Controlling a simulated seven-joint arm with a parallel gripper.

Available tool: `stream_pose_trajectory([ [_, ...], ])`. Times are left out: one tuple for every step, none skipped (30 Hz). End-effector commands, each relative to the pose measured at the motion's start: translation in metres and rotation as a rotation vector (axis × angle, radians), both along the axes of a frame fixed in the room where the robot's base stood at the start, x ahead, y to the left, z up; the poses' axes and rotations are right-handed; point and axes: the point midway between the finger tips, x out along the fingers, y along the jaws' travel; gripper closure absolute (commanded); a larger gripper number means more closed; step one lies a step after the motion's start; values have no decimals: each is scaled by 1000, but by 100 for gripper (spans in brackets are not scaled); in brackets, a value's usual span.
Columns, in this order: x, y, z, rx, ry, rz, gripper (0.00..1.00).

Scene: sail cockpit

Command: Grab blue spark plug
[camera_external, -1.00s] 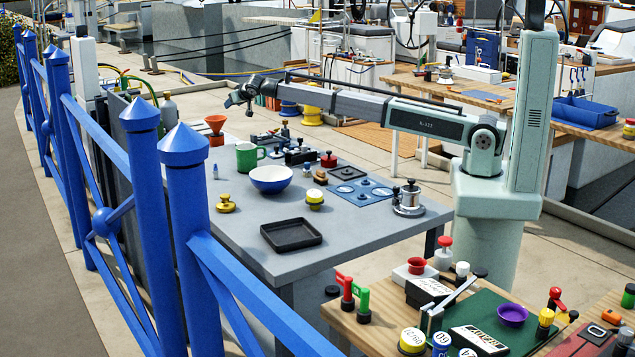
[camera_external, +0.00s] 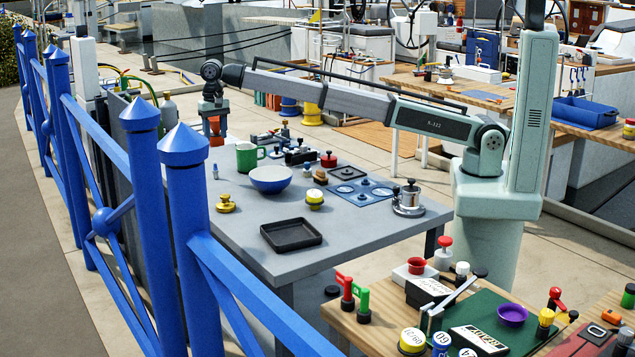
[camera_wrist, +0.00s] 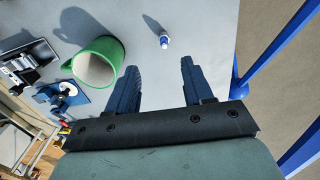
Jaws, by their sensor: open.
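The blue spark plug (camera_external: 215,171) is a small white and blue piece standing on the grey table near its left edge. In the wrist view the spark plug (camera_wrist: 164,41) is above and between the two fingers, apart from them, with its shadow on the table. My gripper (camera_external: 213,108) is over the far left corner of the table, pointing down. In the wrist view my gripper (camera_wrist: 158,75) has its dark fingers spread wide with nothing between them. In the external view its fingers are small and partly merge with the orange funnel (camera_external: 214,126) behind.
A green mug (camera_external: 247,157) stands close to the right of the plug. A blue-and-white bowl (camera_external: 270,180), yellow-lidded piece (camera_external: 225,203) and black tray (camera_external: 291,235) share the table (camera_external: 345,245). A blue railing (camera_external: 185,215) runs along the left side.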

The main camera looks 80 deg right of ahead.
Motion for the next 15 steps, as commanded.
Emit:
stream_pose_trajectory([
  [-1, -1, -6, -1, 1, 0, 49],
  [-1, -1, -9, -1, 1, 0, 49],
  [-1, -1, -14, -1, 1, 0, 49],
  [-1, -1, -18, -1, 1, 0, 49],
  [-1, -1, -23, -1, 0, 0, 49],
  [0, -1, -30, -1, 0, 0, 49],
  [0, -1, -36, -1, 0, 0, 49],
  [-1, -1, -41, -1, 0, 0, 49],
  [-1, -1, -48, -1, 0, 0, 49],
  [0, -1, -53, -1, 0, 0, 49],
  [0, -1, -58, -2, -1, 0, 49],
  [0, -1, -65, -2, -1, 0, 49],
  [0, -1, -69, -2, -1, 0, 49],
  [0, -1, -72, -2, -1, 0, 49],
  [0, -1, -75, -1, -1, 0, 49],
])
